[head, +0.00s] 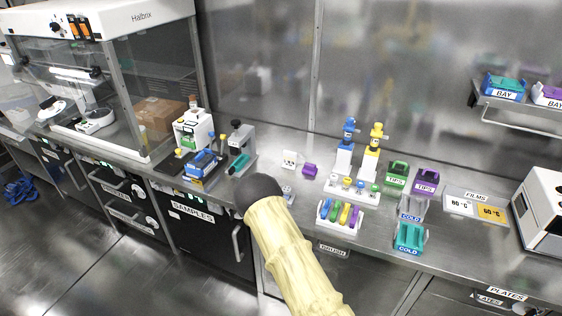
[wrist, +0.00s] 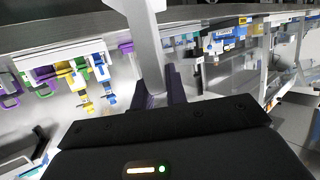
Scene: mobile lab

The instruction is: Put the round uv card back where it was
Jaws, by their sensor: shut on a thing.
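My gripper (wrist: 162,92) shows in the wrist view, its two dark fingers closed around a pale grey, bar-like piece (wrist: 146,48). The piece runs up to the top of that view and widens there. I cannot tell from its visible side whether this is the round uv card. In the head view my own arm hides the gripper and what it holds. No round card can be made out for certain on the bench (head: 268,160).
A glass-fronted cabinet (head: 100,75) stands at the left. Blue and yellow pipettes (head: 360,150), a rack of coloured tubes (head: 340,215), tips boxes (head: 397,174), teal cold block (head: 409,238) and films plate (head: 475,207) crowd the right bench. Drawers (head: 200,225) line its front.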

